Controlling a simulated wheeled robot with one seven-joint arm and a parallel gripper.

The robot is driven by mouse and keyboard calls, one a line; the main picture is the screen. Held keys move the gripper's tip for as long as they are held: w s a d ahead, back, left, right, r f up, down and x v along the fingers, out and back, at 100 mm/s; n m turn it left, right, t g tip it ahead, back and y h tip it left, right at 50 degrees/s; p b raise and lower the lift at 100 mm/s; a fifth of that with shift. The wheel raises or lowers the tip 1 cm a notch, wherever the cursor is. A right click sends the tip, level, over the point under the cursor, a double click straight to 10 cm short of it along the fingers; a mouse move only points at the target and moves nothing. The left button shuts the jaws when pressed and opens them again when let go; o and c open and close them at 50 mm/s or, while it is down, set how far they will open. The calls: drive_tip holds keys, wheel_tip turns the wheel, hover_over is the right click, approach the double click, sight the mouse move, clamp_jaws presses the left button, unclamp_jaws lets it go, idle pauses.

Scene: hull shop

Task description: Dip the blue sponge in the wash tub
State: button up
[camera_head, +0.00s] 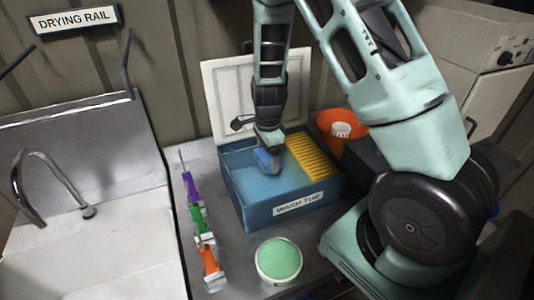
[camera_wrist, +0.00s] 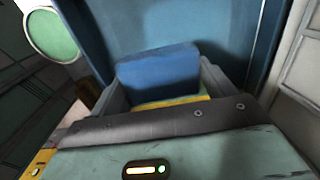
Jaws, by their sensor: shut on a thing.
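The wash tub (camera_head: 240,212) is a blue open box with a white label on its front, standing on the grey worktop; it holds pale blue liquid on the left and a yellow ribbed rack on the right. My gripper (camera_head: 268,150) reaches down inside the tub's walls, over the liquid side. It is shut on the blue sponge (camera_head: 267,160). The sponge also shows in the wrist view (camera_wrist: 158,72), between the fingers, with a yellow strip under it. I cannot tell whether its lower end touches the liquid.
A round tub with green contents (camera_head: 278,262) stands in front of the wash tub. Purple, green and orange-handled tools (camera_head: 202,235) lie to its left. An orange bucket (camera_head: 330,122) stands behind right. A white lid (camera_head: 228,85) stands upright behind. A sink (camera_head: 90,240) is at left.

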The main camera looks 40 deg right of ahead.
sight(268, 156)
drive_tip(key=shift+f+b, duration=4.2)
drive_tip(key=shift+f, duration=1.85)
drive_tip(key=shift+r, duration=0.1)
wheel_tip(268, 156, up, 12)
drive_tip(key=p, duration=1.1)
drive_tip(key=shift+r, duration=0.2)
wheel_tip(268, 156, up, 4)
drive_tip(key=p, duration=0.4)
drive_tip(key=shift+s, duration=0.1)
